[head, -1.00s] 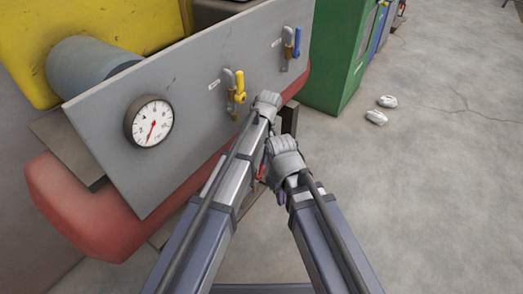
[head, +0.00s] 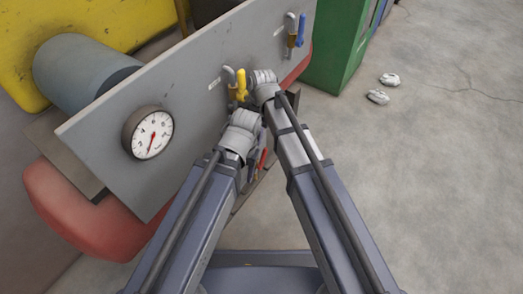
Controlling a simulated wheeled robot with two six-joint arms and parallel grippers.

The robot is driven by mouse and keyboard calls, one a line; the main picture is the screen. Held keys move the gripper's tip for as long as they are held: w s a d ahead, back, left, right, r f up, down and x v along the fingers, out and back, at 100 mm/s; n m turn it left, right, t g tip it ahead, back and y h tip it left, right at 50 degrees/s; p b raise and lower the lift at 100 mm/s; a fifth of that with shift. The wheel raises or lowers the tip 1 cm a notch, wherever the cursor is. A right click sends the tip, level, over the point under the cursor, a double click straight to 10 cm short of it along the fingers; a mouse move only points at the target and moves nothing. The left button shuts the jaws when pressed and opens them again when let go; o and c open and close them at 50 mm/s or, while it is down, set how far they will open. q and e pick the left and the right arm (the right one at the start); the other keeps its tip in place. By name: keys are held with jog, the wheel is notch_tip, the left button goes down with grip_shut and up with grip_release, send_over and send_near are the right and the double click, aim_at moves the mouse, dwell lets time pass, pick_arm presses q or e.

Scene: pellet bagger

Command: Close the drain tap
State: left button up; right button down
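A tap with a yellow handle (head: 241,84) is on the grey panel; the handle hangs roughly straight down. A tap with a blue handle (head: 301,30) is further right, its handle also down. The labels are too small to read, so I cannot tell which is the drain tap. Something red (head: 263,158) shows low beside my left wrist, mostly hidden. My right gripper (head: 262,82) is just right of the yellow handle; contact is unclear. My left gripper (head: 243,124) is below the yellow tap, in front of the panel. The fingers of both are hidden by my wrists.
A round gauge (head: 148,132) is on the panel's left part, its red needle pointing down. A red rounded guard (head: 75,215) lies under the panel. A green cabinet (head: 340,45) stands at the back right. White shoe-like objects (head: 378,97) lie on open floor.

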aim_at(265, 149)
jog(key=f+b, duration=0.3)
jog(key=w+f+b, duration=0.1)
jog(key=f+b, duration=0.3)
jog(key=d+f+b, duration=0.1)
jog(key=f+b, duration=0.3)
jog(key=shift+w+f, duration=0.15)
jog(key=shift+w, duration=0.2)
jog(key=shift+w+d, duration=0.2)
jog(key=shift+w+d+f+b, duration=0.15)
jog(key=shift+w+d+b, duration=0.15)
jog(key=shift+w, duration=0.2)
dwell(0.6)
jog(key=shift+w+d+f, duration=0.15)
jog(key=shift+w+d, duration=0.2)
jog(key=shift+w, duration=0.2)
jog(key=w+d+f+b, duration=0.3)
jog(key=w+f+b, duration=0.2)
jog(key=b, duration=0.1)
jog(key=shift+d+f, duration=0.2)
jog(key=shift+d, duration=0.1)
dwell(0.5)
